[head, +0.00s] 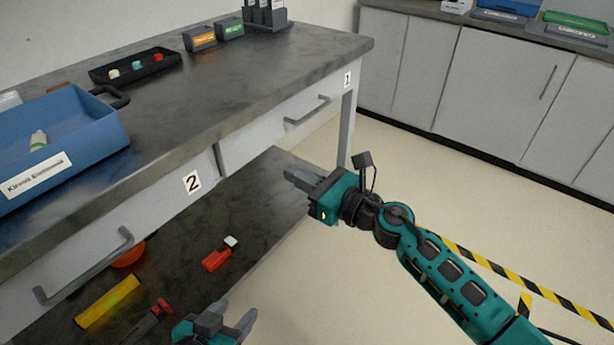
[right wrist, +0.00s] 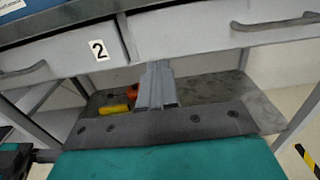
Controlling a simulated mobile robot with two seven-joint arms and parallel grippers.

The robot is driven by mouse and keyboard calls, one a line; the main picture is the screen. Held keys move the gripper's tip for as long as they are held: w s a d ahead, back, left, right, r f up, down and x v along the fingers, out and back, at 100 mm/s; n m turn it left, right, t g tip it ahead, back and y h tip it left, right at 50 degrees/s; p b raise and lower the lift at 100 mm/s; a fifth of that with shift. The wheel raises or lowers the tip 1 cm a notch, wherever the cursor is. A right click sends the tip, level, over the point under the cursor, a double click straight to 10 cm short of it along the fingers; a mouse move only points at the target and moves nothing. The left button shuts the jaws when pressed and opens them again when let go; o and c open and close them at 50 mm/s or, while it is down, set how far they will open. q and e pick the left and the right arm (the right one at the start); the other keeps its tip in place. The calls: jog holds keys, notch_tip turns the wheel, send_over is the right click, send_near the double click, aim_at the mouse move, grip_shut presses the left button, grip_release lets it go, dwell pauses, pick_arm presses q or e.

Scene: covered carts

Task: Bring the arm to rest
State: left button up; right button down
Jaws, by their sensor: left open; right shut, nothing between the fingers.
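My right gripper (head: 302,178) reaches in from the right in the head view, its fingers shut and empty. It is in front of the bench, below the drawer marked 1 and above the edge of the lower shelf. Its shut fingers also show in the right wrist view (right wrist: 157,85), pointing toward the bench. My left gripper (head: 226,318) is at the bottom edge of the head view, its fingers apart and nothing seen between them. It is near the front of the lower shelf. Most of my left arm is out of view.
The bench (head: 240,85) carries a blue bin (head: 95,140) and a black tray (head: 165,66). The lower shelf (head: 190,225) holds a red item (head: 218,254), a yellow item (head: 108,302) and an orange bowl (head: 129,257). Drawer handles (head: 307,110) stick out.

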jog(key=s+d+f+m+t+h, duration=0.35)
jog(key=d+m, duration=0.25)
jog(key=m, duration=0.8)
jog(key=s+d+f+m+t+h, duration=0.25)
jog(key=s+d+m+h, duration=0.35)
jog(key=m, duration=0.8)
jog(key=s+d+f+m+g+h, duration=0.1)
jog(key=s+d+f+m+g, duration=0.25)
jog(key=s+f+m, duration=0.35)
jog(key=s+d+f+m+g+h, duration=0.2)
jog(key=s+d+m, duration=0.25)
jog(key=m, duration=0.55)
pick_arm(q)
jog(key=s+a+r+y+p, duration=0.1)
jog(key=a+r+p, duration=0.2)
jog(key=r+p, duration=0.6)
jog(key=p, duration=0.4)
jog(key=shift+s+r+p, duration=0.25)
jog(key=shift+r+p, duration=0.05)
jog(key=shift+p, duration=0.1)
pick_arm(e)
notch_tip(320, 180, up, 9)
jog(key=d, duration=0.2)
jog(key=shift+s+r, duration=0.15)
jog(key=shift+s, duration=0.25)
jog(key=shift+h, duration=0.25)
